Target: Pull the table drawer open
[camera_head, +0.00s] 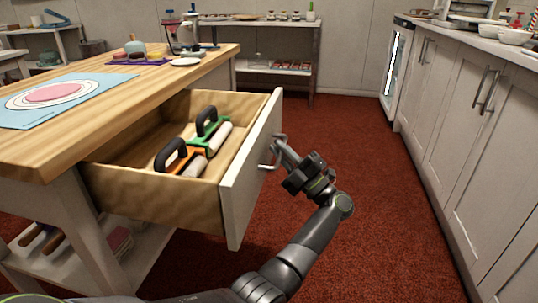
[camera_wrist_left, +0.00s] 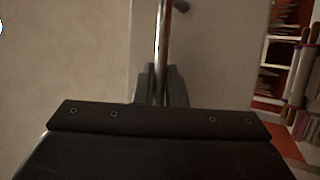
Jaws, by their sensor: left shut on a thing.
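The table drawer (camera_head: 252,168) stands well out from the wooden table (camera_head: 190,66), showing its inside. My left gripper (camera_head: 279,152) is at the outer side of the drawer front, shut on the metal drawer handle (camera_head: 267,167). In the left wrist view the handle bar (camera_wrist_left: 163,45) runs down between the fingers (camera_wrist_left: 160,88), with the pale drawer front behind it. My right gripper is not in view.
White cabinets (camera_head: 465,130) with metal handles line the right side. Red floor (camera_head: 385,190) lies open between them and the drawer. A blue mat (camera_head: 20,112) lies on the tabletop. A shelf unit (camera_head: 280,80) stands at the back wall.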

